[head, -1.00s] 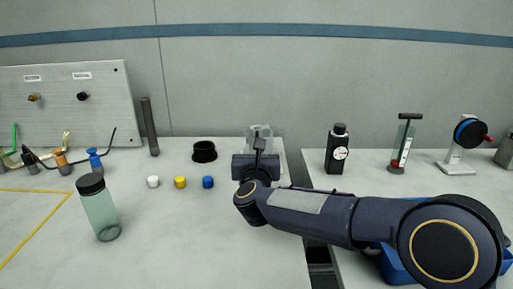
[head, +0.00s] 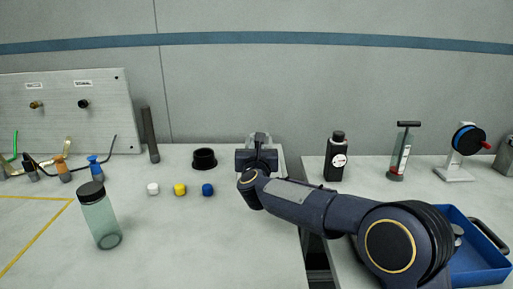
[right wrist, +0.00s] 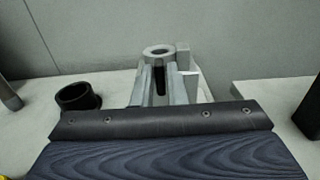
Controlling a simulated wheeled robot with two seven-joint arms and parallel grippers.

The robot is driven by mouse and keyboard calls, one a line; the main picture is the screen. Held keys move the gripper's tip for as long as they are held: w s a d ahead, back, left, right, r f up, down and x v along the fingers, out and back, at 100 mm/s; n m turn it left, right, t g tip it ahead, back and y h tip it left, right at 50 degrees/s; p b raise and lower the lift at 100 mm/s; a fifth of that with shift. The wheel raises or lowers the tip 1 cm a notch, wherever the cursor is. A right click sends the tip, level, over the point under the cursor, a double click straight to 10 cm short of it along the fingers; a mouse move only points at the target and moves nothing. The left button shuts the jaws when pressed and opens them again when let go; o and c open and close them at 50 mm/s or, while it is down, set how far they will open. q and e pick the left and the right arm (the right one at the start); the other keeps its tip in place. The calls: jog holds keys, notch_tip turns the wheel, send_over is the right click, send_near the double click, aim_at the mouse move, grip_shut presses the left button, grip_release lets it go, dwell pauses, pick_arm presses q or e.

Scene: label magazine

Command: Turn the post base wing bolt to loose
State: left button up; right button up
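The post base (right wrist: 158,52) is a grey fixture with a ring-shaped top and upright side plates. It stands just beyond my right gripper in the right wrist view. In the head view only its pale top (head: 258,138) shows above the gripper. I cannot make out the wing bolt; the gripper body may cover it. My right gripper (head: 257,158) is at the bench's back right, in front of the post base. My left gripper is not in view.
A black ring (head: 204,158) sits left of the post base, with white, yellow and blue caps (head: 180,190) in front. A capped bottle (head: 98,215) stands front left. A gap (head: 317,262) separates the benches. A blue tray (head: 480,270) is on the right bench.

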grip_shut()
jog(key=shift+a+f+n+p, duration=0.1)
jog(key=shift+n+p, duration=1.5)
jog(key=shift+n, duration=2.95)
jog(key=shift+a+f+n+p, duration=0.15)
jog(key=shift+n+p, duration=1.4)
jog(key=shift+n, duration=2.95)
jog(key=shift+d+f+n+p, duration=0.1)
jog(key=shift+n+p, duration=1.5)
jog(key=shift+n, duration=2.95)
